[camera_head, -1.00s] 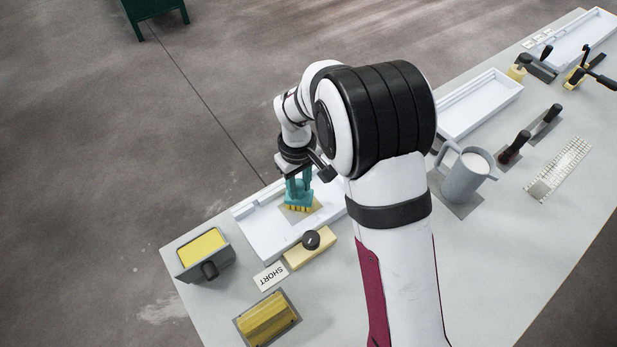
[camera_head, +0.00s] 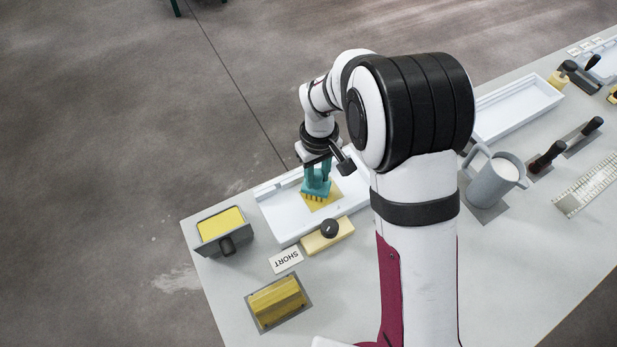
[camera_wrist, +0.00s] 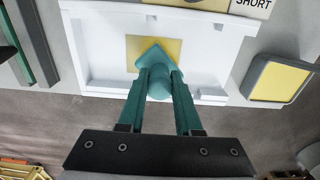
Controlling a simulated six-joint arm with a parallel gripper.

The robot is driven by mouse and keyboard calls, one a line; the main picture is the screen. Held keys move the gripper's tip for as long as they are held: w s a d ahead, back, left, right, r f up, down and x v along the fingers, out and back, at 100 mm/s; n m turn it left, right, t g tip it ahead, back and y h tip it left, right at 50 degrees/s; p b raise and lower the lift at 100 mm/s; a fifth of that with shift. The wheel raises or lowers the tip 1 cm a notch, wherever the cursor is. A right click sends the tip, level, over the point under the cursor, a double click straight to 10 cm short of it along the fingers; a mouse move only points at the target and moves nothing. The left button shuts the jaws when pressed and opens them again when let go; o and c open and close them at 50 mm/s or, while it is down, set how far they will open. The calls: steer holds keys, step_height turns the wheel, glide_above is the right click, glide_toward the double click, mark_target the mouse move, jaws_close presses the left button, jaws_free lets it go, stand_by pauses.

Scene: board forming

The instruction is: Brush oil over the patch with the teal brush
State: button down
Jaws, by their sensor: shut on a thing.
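My gripper (camera_head: 318,176) is shut on the teal brush (camera_head: 316,190) and holds it over the near white tray (camera_head: 277,218). The brush's bristles are on or just above the patch (camera_head: 331,199), a yellow square on the tray floor; contact is not clear. In the wrist view my gripper's teal fingers (camera_wrist: 159,88) close on the brush (camera_wrist: 157,62), whose head covers the middle of the patch (camera_wrist: 136,46). The yellow square shows on both sides of the brush head. The tray's white floor (camera_wrist: 103,55) is bare around it.
A grey box with a yellow top (camera_head: 221,224) stands left of the tray. A yellow block with a black knob (camera_head: 327,237), a SHORT label (camera_head: 286,260) and a yellow form (camera_head: 278,300) lie in front. A grey jug (camera_head: 497,180) and another white tray (camera_head: 515,105) are right.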

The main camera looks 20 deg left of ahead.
steer(key=shift+w+d, duration=2.15)
steer(key=shift+d, duration=0.05)
steer(key=shift+s+d, duration=0.15)
steer(key=shift+d, duration=0.15)
steer(key=shift+s+a, duration=0.15)
steer(key=shift+s, duration=0.15)
steer(key=shift+s+a, duration=3.35)
steer(key=shift+w+d, duration=3.55)
steer(key=shift+w, duration=0.05)
step_height(320, 180, up, 8)
steer(key=shift+r, duration=0.15)
